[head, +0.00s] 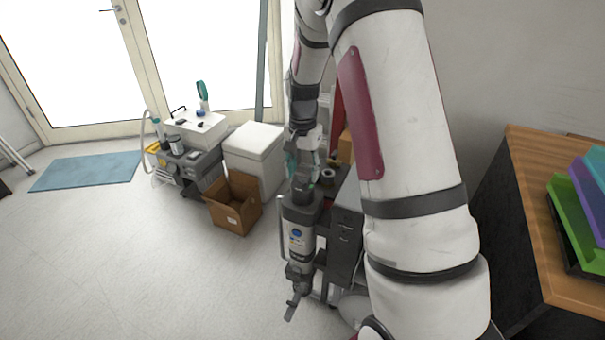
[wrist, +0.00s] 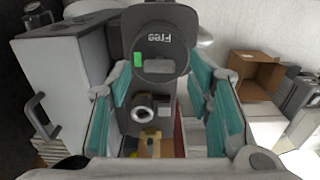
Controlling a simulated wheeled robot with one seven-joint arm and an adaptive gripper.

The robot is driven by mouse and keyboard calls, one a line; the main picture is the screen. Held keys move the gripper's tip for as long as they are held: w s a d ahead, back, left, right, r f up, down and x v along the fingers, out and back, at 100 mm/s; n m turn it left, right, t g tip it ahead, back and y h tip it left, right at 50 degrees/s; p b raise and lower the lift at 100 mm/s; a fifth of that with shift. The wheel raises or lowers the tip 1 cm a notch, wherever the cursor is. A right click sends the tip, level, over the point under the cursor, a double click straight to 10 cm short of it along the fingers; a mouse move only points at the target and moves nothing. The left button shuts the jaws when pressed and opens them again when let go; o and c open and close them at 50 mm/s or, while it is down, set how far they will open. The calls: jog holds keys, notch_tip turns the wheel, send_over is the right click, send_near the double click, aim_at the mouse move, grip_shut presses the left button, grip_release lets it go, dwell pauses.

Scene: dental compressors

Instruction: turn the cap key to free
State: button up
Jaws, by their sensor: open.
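In the wrist view a dark grey round cap (wrist: 147,76) sits at the upper middle, with the word Free printed upside down near its top. A small green mark (wrist: 138,58) shows beside the lighter grey key (wrist: 158,66), a short bar lying crosswise in the picture. My gripper (wrist: 168,100) is open, its teal-padded fingers spread left and right below the key, with nothing held between them. In the head view my gripper (head: 303,168) points down over the grey equipment; the cap and key cannot be made out there.
A silver round fitting (wrist: 143,113) shows below the cap. A grey cabinet with a handle (wrist: 65,90) stands close on the left. An open cardboard box (head: 235,204) and white bin (head: 254,150) stand left of the equipment. A wooden-topped desk (head: 540,190) is at right.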

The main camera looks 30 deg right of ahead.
jog(key=shift+f, duration=0.55)
grip_shut()
